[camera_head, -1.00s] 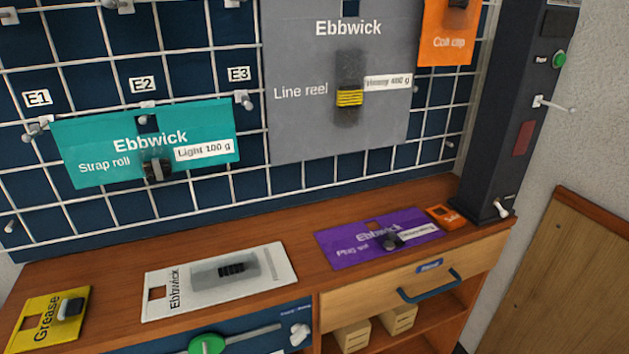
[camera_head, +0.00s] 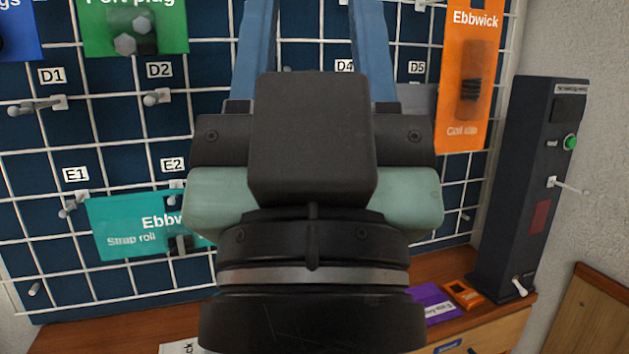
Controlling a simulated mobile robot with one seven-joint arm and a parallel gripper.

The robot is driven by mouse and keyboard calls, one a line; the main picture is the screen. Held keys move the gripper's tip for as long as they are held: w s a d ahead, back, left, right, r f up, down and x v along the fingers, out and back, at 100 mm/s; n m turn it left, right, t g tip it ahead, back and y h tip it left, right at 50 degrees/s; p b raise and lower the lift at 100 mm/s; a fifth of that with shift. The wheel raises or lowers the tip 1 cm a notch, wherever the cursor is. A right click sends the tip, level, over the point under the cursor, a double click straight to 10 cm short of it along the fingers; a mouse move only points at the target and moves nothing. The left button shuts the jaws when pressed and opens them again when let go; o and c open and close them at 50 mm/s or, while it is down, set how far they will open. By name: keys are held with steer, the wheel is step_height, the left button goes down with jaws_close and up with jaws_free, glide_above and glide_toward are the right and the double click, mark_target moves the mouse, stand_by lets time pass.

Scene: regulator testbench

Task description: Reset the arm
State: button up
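My gripper (camera_head: 314,35) fills the middle of the head view, seen from behind, with its black body and pale green sides in front of the wall grid. Its two blue fingers point up and stand well apart. Only grid shows between them, and their tips run past the top edge. The fingers touch nothing that I can see. The wrist below covers the middle of the counter.
A teal Strap roll pack (camera_head: 128,222), a green pack (camera_head: 112,28) and an orange pack (camera_head: 464,100) hang on the white grid. A dark post (camera_head: 528,185) stands right. A purple pack (camera_head: 432,303) and a small orange item (camera_head: 462,293) lie on the counter.

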step_height(320, 180, up, 28)
steer(key=p, duration=2.5)
steer(key=shift+f, duration=0.2)
